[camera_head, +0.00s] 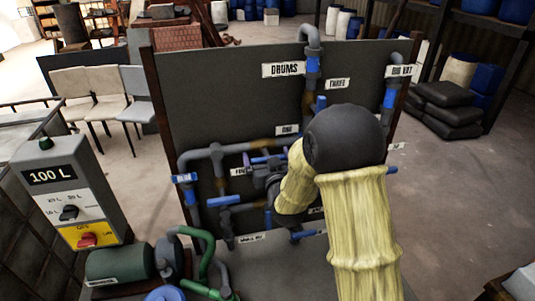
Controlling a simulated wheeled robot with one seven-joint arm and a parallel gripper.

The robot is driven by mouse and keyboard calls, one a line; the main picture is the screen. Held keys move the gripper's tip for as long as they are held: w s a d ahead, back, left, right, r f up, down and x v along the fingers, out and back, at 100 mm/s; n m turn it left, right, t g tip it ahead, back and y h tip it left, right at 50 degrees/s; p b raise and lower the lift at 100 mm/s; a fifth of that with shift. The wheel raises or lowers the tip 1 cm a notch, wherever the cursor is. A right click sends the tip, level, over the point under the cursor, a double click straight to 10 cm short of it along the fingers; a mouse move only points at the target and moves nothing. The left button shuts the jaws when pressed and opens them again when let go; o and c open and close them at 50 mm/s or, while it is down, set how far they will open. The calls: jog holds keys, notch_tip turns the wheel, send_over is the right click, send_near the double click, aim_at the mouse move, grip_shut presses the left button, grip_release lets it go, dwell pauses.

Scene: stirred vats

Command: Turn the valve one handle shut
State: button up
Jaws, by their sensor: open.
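The label "ONE" (287,130) is on the dark pipe panel, just above a grey and rusty pipe (240,148). Below this pipe, a blue-purple bar (266,158) lies roughly level in the picture; it seems to be the handle of valve one, but my arm crowds the spot and I cannot be sure. My gripper (263,175) is at the panel, close below this bar, and partly hidden by my own wrist. Its fingertips are hard to make out, and I cannot tell if they touch the bar. Nothing shows held in it.
A control box (62,185) and a green motor (120,264) stand at left. My arm hides the panel's lower right.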

jog(key=c, duration=0.7)
